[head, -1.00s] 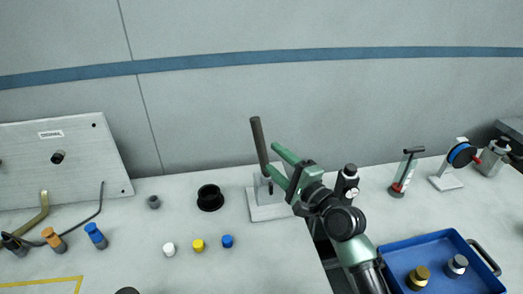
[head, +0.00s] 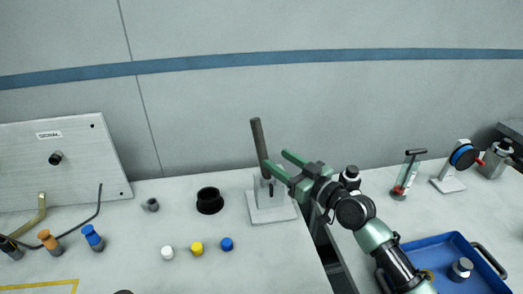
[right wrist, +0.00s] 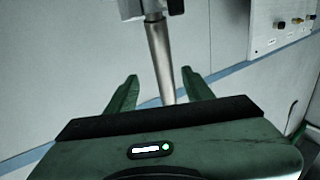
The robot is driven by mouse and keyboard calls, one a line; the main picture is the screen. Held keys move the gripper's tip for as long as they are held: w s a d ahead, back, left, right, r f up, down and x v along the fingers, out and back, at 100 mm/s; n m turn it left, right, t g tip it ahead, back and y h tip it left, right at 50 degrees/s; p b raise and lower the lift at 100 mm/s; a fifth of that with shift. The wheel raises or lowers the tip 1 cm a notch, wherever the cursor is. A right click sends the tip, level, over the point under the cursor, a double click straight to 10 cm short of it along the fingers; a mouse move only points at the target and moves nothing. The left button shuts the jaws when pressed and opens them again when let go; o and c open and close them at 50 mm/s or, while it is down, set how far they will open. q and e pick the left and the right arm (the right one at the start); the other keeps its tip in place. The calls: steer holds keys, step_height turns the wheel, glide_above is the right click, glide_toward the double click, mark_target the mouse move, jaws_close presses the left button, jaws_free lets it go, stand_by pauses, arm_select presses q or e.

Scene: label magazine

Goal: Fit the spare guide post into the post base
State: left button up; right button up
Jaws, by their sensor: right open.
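The guide post (head: 257,137), a dark grey rod, stands nearly upright with a slight lean at the post base (head: 271,213), a pale plate with a raised block. Its lower end is partly hidden by a finger in the head view. My right gripper (head: 275,160) is open at the post, above the base. In the right wrist view, the post (right wrist: 162,62) runs between the two green fingers of the gripper (right wrist: 159,82), with gaps on both sides. Its far end meets a grey block (right wrist: 140,8) at the top edge. My left gripper is not in view.
A black round cup (head: 209,200) and white, yellow and blue caps (head: 197,248) lie left of the base. A panel (head: 80,160) leans at the left. A blue tray (head: 440,243) is at right. A gap (head: 325,245) runs between the worktops.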

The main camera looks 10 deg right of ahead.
mark_target(265, 152)
steer(key=p+x, duration=0.1)
steer(key=x, duration=0.5)
steer(key=shift+w+a+r+p, duration=0.15)
steer(key=shift+a+r+p, duration=0.05)
steer(key=shift+a+p, duration=0.2)
steer(key=shift+w+a+f, duration=0.1)
steer(key=shift+w+a, duration=0.1)
steer(key=shift+w, duration=0.25)
jaws_close()
